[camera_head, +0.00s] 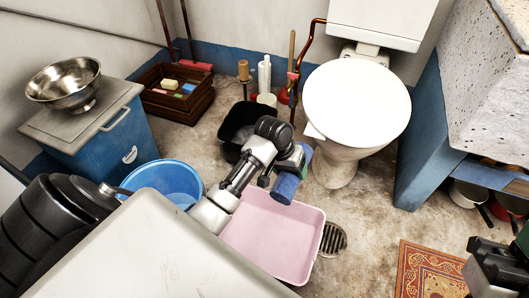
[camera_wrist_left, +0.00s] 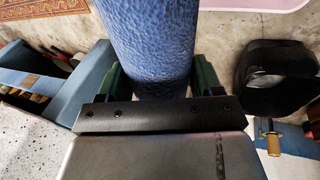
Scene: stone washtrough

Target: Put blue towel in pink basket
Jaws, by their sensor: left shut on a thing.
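The blue towel (camera_head: 286,188) is a rolled, textured cylinder. My left gripper (camera_head: 291,170) is shut on it, and the towel also shows between the fingers in the left wrist view (camera_wrist_left: 150,40). The pink basket (camera_head: 275,238) is a shallow rectangular tub on the floor. In the head view the towel's lower end overlaps the basket's far edge; how high it is held is hard to tell. A strip of the basket's rim shows at the top of the left wrist view (camera_wrist_left: 255,4). My right gripper (camera_head: 495,268) is partly in view at the lower right; its fingers are unclear.
A blue basin (camera_head: 165,181) stands left of the basket, and a black bucket (camera_head: 236,125) behind it. A toilet (camera_head: 357,105) stands at the back right. A floor drain (camera_head: 333,240) and a patterned rug (camera_head: 430,272) lie right of the basket.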

